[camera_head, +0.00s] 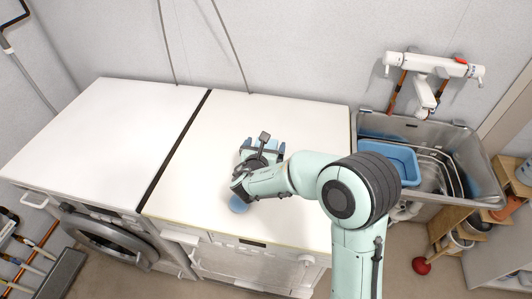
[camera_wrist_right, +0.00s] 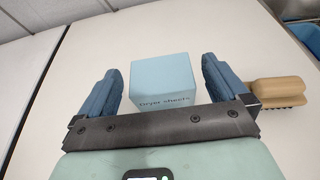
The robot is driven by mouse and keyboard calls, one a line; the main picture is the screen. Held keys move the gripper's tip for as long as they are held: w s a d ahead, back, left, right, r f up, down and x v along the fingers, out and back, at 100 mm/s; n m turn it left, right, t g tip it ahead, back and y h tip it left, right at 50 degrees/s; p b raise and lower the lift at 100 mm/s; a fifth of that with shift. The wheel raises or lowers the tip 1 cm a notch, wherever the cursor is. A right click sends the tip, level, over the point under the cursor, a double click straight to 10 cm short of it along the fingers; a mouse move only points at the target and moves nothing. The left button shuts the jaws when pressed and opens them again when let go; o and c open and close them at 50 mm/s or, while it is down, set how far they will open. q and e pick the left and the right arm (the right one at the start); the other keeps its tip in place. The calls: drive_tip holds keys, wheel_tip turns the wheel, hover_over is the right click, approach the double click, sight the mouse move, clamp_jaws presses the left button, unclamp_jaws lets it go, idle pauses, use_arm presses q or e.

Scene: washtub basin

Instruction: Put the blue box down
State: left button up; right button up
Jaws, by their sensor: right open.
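The light blue box, printed "Dryer sheets", stands on the white top in the right wrist view (camera_wrist_right: 163,82). My right gripper (camera_wrist_right: 162,70) is open, with one blue finger on each side of the box. Gaps show between the box and both fingers. In the head view my right gripper (camera_head: 263,148) is over the right-hand white machine top (camera_head: 305,120), and my wrist hides most of what is around it. My left gripper is in neither view.
A wooden-handled brush (camera_wrist_right: 275,92) lies close beside the right finger in the wrist view. The sink (camera_head: 462,150) with a blue tub (camera_head: 390,158) is at right. The left-hand top (camera_head: 110,135) is clear.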

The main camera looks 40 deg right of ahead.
drive_tip(key=c, duration=1.6)
use_arm(q)
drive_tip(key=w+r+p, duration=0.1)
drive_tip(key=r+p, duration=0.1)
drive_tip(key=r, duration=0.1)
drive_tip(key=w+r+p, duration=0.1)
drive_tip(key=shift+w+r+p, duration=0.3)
drive_tip(key=shift+p, duration=0.05)
use_arm(e)
drive_tip(key=shift+o, duration=0.2)
wheel_tip(320, 180, up, 20)
